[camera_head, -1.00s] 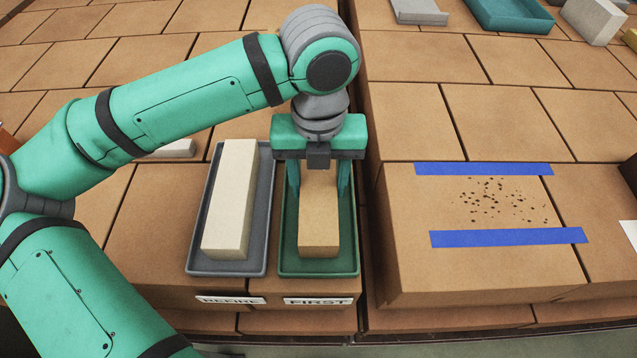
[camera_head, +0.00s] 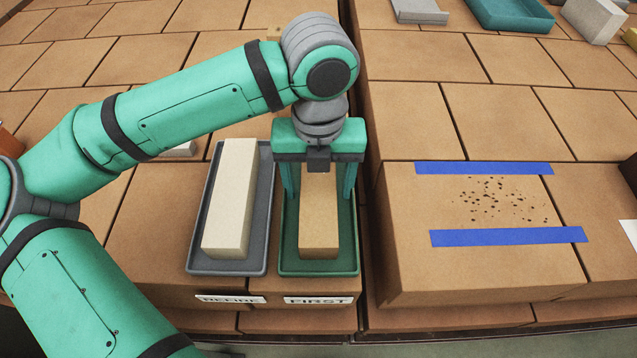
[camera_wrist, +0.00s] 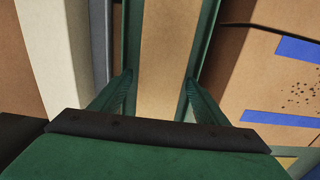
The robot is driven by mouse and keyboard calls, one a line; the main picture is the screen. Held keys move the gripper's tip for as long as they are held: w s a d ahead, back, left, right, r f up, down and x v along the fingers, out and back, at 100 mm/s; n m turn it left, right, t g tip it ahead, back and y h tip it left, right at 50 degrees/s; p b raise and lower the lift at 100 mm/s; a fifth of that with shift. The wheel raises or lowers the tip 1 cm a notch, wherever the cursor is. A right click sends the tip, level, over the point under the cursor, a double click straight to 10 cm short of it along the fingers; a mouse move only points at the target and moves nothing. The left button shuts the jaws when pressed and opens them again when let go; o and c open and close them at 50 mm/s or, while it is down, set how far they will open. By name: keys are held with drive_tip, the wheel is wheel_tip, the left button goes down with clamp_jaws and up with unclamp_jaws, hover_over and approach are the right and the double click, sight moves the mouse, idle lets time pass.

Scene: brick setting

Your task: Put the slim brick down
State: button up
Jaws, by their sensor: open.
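The slim tan brick (camera_head: 319,225) lies lengthwise in the green tray (camera_head: 346,262) whose front label reads FIRST. My gripper (camera_head: 319,196) is above the tray's far half, with one finger on each side of the brick. The fingers are open, with gaps between them and the brick. In the wrist view the brick (camera_wrist: 168,55) runs between the two spread fingers (camera_wrist: 160,95). The brick's far end is hidden under my gripper in the head view.
A grey tray (camera_head: 262,225) holding a cream brick (camera_head: 228,205) stands close on the left. On the right, a raised block (camera_head: 470,265) carries two blue tape strips (camera_head: 508,236) with dark specks between them. A teal tray (camera_head: 510,14) and pale blocks are at the back right.

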sight(319, 186)
wheel_tip(319, 186, up, 12)
idle(0.4)
drive_tip(key=shift+f, duration=0.1)
idle(0.3)
